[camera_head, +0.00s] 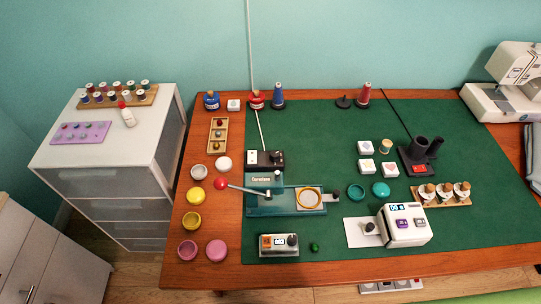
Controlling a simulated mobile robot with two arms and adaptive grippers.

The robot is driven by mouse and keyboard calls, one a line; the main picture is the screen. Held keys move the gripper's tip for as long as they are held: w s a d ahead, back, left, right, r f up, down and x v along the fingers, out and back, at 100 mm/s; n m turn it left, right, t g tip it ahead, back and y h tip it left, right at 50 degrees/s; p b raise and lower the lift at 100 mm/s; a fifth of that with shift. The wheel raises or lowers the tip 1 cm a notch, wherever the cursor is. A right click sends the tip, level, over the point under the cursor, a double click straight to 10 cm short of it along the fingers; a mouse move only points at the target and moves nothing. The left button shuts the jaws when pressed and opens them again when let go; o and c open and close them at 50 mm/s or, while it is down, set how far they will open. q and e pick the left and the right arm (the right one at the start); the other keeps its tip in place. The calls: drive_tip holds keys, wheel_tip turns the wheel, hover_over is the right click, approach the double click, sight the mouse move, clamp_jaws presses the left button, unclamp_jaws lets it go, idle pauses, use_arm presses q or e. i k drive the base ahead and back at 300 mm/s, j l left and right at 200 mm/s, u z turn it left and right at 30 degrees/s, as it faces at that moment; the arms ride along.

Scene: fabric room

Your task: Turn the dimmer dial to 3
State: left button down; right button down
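No part labelled as a dimmer can be read, so I cannot tell for sure which dial it is. A small white and orange box (270,252) with a display stands near the table's front edge, with a black knob (292,240) at its right. A black and white box (251,159) with a small dial (276,156) stands behind the teal press (262,205). A white device (408,224) with a display has a dark knob (370,228) on its left side. The dial settings are too small to read. Neither gripper is in view.
The wooden table (215,273) carries a green mat (335,130). The press's red-tipped lever (221,183) sticks out leftward. Round tins (196,195), spools (278,93) and a bottle rack (440,196) stand around. A green ball (314,247) lies right of the orange box.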

sight(275, 157)
drive_tip(key=k+u, duration=0.15)
drive_tip(key=u, duration=0.2)
drive_tip(key=k+u, duration=0.2)
drive_tip(key=u, duration=0.15)
drive_tip(key=k+u, duration=0.15)
drive_tip(key=u, duration=0.2)
